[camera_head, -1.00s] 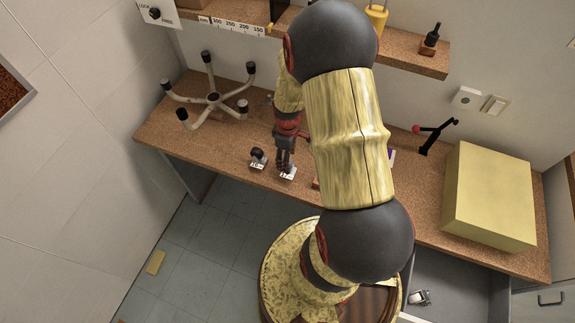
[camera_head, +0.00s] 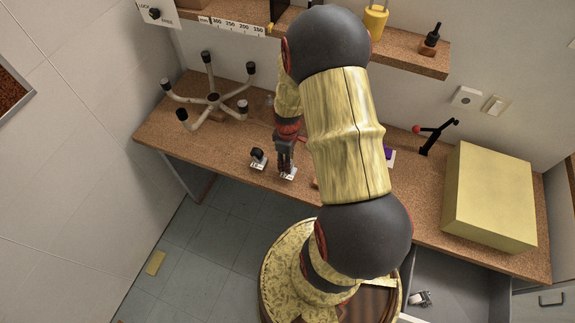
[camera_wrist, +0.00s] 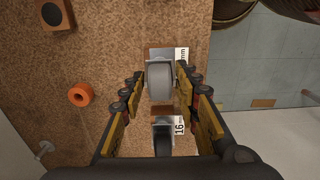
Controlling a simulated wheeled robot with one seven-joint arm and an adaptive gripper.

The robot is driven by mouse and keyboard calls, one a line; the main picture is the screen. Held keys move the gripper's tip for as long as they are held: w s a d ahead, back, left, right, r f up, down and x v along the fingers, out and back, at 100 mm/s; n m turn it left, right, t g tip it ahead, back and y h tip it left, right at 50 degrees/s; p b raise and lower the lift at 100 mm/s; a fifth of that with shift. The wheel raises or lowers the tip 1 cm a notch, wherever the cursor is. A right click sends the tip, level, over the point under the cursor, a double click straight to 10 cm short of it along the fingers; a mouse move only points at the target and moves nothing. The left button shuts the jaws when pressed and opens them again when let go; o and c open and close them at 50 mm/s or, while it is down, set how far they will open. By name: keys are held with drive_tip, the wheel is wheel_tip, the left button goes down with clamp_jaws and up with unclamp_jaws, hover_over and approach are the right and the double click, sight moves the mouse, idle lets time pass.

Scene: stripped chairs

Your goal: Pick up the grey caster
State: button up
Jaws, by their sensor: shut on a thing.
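The grey caster (camera_wrist: 160,80) is in the wrist view, with its wide grey wheel between the two fingertips of my gripper (camera_wrist: 162,82). The fingers are shut on it from both sides. It is at a small card with a printed label (camera_wrist: 182,58) on the cork-like bench top. In the head view my gripper (camera_head: 285,172) points down at the bench's front edge and hides most of the grey caster. A second caster with a dark wheel (camera_head: 258,154) stands just left of it; it also shows in the wrist view (camera_wrist: 163,140), partly hidden by my gripper.
A five-armed chair base (camera_head: 213,99) lies at the bench's left end. A large yellow box (camera_head: 490,195) stands at the right. An orange ring (camera_wrist: 80,95) lies on the bench. An open drawer (camera_head: 455,290) holds another small caster-like part (camera_head: 421,298). A shelf (camera_head: 410,52) runs above.

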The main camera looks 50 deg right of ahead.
drive_tip(key=c, duration=0.4)
drive_tip(key=shift+r, duration=0.45)
wheel_tip(320, 180, up, 2)
drive_tip(key=shift+w+r, duration=0.1)
drive_tip(key=shift+s+a+r+p, duration=0.4)
drive_tip(key=shift+s+a+r, duration=0.55)
drive_tip(key=shift+s+r, duration=1)
drive_tip(key=shift+s+a+r+p, duration=0.4)
drive_tip(key=shift+s+a+r, duration=0.75)
drive_tip(key=shift+s, duration=1.25)
drive_tip(key=shift+s+a+r+p, duration=0.4)
drive_tip(key=shift+s+a+r, duration=0.3)
drive_tip(key=shift+s+r, duration=1.35)
drive_tip(key=shift+s+f, duration=0.1)
drive_tip(key=shift+f, duration=0.05)
